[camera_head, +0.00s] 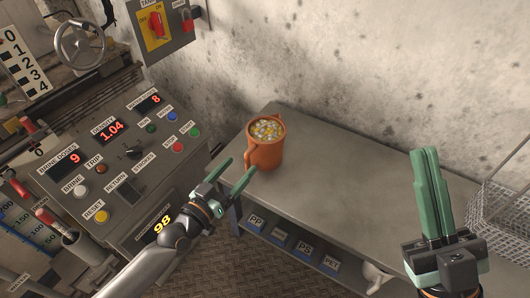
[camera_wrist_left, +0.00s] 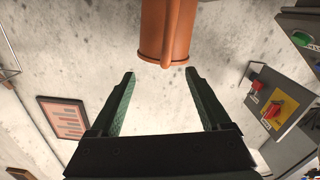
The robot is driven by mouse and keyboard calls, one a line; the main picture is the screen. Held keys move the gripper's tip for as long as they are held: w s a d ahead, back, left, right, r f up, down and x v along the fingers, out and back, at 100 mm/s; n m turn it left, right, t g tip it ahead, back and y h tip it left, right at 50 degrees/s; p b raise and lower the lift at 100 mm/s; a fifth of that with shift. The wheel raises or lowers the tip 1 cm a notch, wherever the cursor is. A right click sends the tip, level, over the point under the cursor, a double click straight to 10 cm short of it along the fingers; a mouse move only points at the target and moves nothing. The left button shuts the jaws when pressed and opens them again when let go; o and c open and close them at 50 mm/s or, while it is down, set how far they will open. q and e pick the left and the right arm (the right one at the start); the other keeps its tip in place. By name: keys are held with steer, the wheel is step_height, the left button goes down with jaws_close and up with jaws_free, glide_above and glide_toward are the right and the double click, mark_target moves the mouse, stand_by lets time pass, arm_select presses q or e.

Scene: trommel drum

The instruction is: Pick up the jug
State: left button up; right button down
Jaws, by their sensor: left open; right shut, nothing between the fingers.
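The jug (camera_head: 264,152) is orange-brown and stands upright near the left end of a grey bench. It is filled near its rim with small pale and yellow pieces. My left gripper (camera_head: 236,174) is open just in front of and left of the jug, with its fingers pointing toward it. In the left wrist view the jug (camera_wrist_left: 167,35) shows at the top, beyond the open fingertips (camera_wrist_left: 160,76), with nothing between them. My right gripper (camera_head: 426,152) is shut and empty, pointing up at the right, well apart from the jug.
The grey bench (camera_head: 345,190) is clear between the jug and my right gripper. A wire basket (camera_head: 503,212) stands at the right. A control panel (camera_head: 120,145) with buttons and displays is at the left. Labelled bins (camera_head: 280,236) sit under the bench. A stained wall rises behind.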

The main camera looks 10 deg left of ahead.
mark_target(245, 156)
arm_select(q)
steer(key=x, duration=0.2)
steer(key=shift+w+d, duration=0.1)
steer(key=shift+w, duration=0.25)
steer(key=x, duration=0.1)
steer(key=b+x, duration=0.2)
steer(key=x, duration=0.1)
steer(key=shift+w+a+f, duration=0.1)
steer(key=shift+w+a, duration=0.1)
steer(key=shift+a, duration=0.1)
steer(key=shift+w+d, duration=0.2)
steer(key=shift+w, duration=0.3)
jaws_close()
stand_by(0.3)
